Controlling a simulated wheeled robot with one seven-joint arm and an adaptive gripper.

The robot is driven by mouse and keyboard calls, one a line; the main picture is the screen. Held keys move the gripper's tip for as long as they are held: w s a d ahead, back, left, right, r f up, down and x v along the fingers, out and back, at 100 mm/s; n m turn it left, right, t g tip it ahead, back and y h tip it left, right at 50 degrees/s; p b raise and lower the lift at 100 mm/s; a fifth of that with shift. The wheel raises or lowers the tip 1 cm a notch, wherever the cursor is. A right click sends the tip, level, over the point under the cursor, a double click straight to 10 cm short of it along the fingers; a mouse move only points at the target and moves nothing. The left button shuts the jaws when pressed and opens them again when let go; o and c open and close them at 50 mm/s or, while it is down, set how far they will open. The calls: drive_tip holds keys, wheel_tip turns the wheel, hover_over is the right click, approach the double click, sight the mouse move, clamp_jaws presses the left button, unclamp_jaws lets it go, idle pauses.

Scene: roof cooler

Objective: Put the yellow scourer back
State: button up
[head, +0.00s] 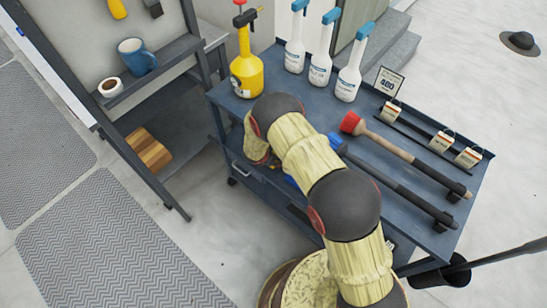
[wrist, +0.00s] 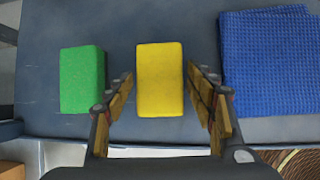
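The yellow scourer (wrist: 160,80) is a plain rectangular block in the wrist view, on a dark blue-grey surface. My gripper (wrist: 158,92) is open, with one finger on each side of the scourer. A narrow gap shows between the scourer and each finger, so it looks unheld. A green scourer (wrist: 82,80) lies to the left, outside the left finger. A blue waffle cloth (wrist: 270,62) lies to the right. In the head view my arm hides the gripper and the yellow scourer.
The cart's top (head: 290,105) holds a yellow sprayer (head: 246,72), several white spray bottles (head: 320,52), a red-headed brush (head: 400,150) and a blue-headed brush (head: 400,190). A rack with a blue mug (head: 137,57) stands left.

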drive_tip(key=shift+o, duration=0.7)
drive_tip(key=shift+a+r, duration=0.1)
drive_tip(key=shift+r, duration=0.25)
drive_tip(key=p+v, duration=0.2)
drive_tip(key=v, duration=0.5)
drive_tip(key=shift+p, duration=0.4)
drive_tip(key=shift+s, duration=0.1)
